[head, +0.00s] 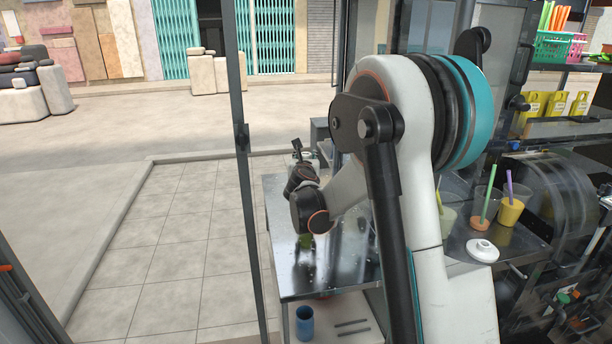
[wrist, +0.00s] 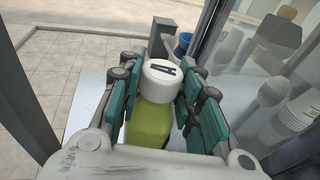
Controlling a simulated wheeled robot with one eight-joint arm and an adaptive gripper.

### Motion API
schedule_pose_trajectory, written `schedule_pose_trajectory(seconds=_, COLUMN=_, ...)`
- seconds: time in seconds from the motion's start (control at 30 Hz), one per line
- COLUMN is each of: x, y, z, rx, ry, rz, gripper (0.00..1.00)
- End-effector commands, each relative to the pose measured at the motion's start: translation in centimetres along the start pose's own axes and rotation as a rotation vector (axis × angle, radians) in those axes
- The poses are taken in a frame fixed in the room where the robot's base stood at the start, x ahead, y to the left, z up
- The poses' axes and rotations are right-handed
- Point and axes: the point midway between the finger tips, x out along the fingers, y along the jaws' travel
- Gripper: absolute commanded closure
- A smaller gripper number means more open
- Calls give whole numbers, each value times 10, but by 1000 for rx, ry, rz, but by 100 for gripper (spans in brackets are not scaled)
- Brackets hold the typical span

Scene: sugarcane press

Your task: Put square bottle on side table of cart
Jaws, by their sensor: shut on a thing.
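The square bottle (wrist: 150,122) is yellow-green with a white cap (wrist: 162,72) marked with a dark letter. In the wrist view it stands between the teal-padded fingers of my gripper (wrist: 158,82), which are shut on it. In the head view my gripper (head: 303,160) is over the far part of the shiny metal side table (head: 325,270), and my arm hides most of the bottle. A green patch shows on the table below my wrist, perhaps its reflection. I cannot tell whether the bottle touches the table.
A dark upright post (head: 243,150) stands left of the table. A blue cup (head: 304,323) sits on a lower shelf. Right of my arm are drink cups (head: 511,208), a white lid (head: 482,250) and the press (head: 565,200). A glass panel (wrist: 235,60) is close to the right in the wrist view.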

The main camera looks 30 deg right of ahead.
Motion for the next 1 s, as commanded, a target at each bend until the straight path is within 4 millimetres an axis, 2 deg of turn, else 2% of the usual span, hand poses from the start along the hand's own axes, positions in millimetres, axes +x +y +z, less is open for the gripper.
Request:
schedule_pose_trajectory(seconds=0.13, x=2, y=0, z=-12, rx=0, ry=0, rz=0, gripper=100)
schedule_pose_trajectory(seconds=0.33, x=6, y=0, z=-40, rx=0, ry=0, rz=0, gripper=100)
schedule_pose_trajectory(seconds=0.57, x=6, y=0, z=-42, rx=0, ry=0, rz=0, gripper=100)
schedule_pose_trajectory(seconds=0.6, x=6, y=0, z=-42, rx=0, ry=0, rz=0, gripper=63)
schedule_pose_trajectory(seconds=0.67, x=6, y=0, z=-42, rx=0, ry=0, rz=0, gripper=50)
schedule_pose_trajectory(seconds=0.7, x=6, y=0, z=-42, rx=0, ry=0, rz=0, gripper=46)
schedule_pose_trajectory(seconds=1.0, x=6, y=0, z=-42, rx=0, ry=0, rz=0, gripper=46)
